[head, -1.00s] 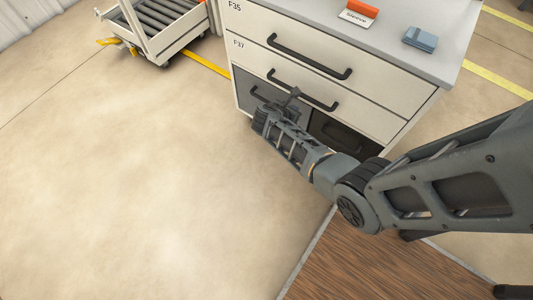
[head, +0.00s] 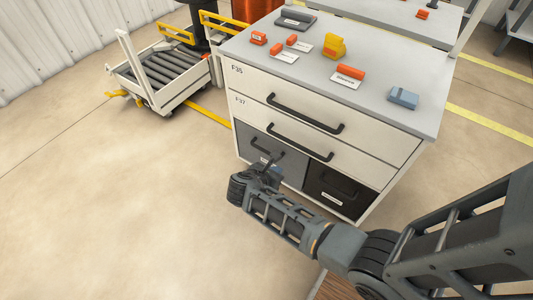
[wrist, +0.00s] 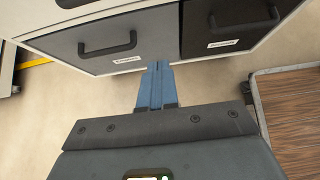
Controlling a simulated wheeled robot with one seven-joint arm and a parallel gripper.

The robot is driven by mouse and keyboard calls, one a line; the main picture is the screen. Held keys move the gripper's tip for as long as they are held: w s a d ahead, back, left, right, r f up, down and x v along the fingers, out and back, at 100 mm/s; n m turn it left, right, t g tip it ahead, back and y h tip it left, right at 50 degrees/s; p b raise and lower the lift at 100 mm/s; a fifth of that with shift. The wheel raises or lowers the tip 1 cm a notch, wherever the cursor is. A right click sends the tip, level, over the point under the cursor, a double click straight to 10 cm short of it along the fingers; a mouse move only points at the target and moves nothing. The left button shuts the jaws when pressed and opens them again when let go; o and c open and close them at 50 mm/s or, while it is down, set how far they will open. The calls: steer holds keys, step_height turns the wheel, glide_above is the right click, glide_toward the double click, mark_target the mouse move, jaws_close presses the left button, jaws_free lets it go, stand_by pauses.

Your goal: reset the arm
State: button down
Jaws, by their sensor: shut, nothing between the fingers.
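My gripper (head: 266,170) is in front of the lower grey drawer (head: 286,150) of the white cabinet (head: 330,110) in the head view. In the wrist view my gripper's blue fingers (wrist: 157,88) are together with nothing held between them. They point toward the lower edge of the cabinet front, below the grey drawer (wrist: 125,42) and beside the black drawer (wrist: 215,25). The cabinet's drawers are shut. Whether the fingertips touch the cabinet is hard to tell.
Orange blocks (head: 351,72), a yellow piece (head: 335,47) and a blue-grey block (head: 404,97) lie on the cabinet top. A white roller cart (head: 160,65) stands at back left. Open floor (head: 110,210) lies left. A brown wooden surface (wrist: 292,110) is at right in the wrist view.

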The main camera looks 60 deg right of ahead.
steer(key=s+a+r+m+t+y+p, duration=0.2)
steer(key=s+a+r+m+t+y, duration=0.15)
steer(key=s+a, duration=0.4)
steer(key=s+a+r+m+t+y+p, duration=0.2)
steer(key=s+a+r+m+t+y, duration=0.15)
steer(key=s+a, duration=0.4)
steer(key=s+a+r+m+t+y, duration=0.1)
steer(key=s+r+m+t, duration=0.1)
steer(key=r, duration=0.9)
steer(key=s+a+r+m+t+y+p, duration=0.1)
steer(key=s+a+r+m+t, duration=0.1)
steer(key=r, duration=0.9)
steer(key=s+a+r+m+t+y+p, duration=0.1)
steer(key=s+r+m, duration=0.4)
steer(key=r, duration=0.6)
steer(key=a+m+t, duration=0.1)
steer(key=m+t, duration=0.1)
steer(key=shift+s+a+t, duration=0.25)
steer(key=shift+s+t, duration=0.1)
steer(key=shift+t, duration=0.05)
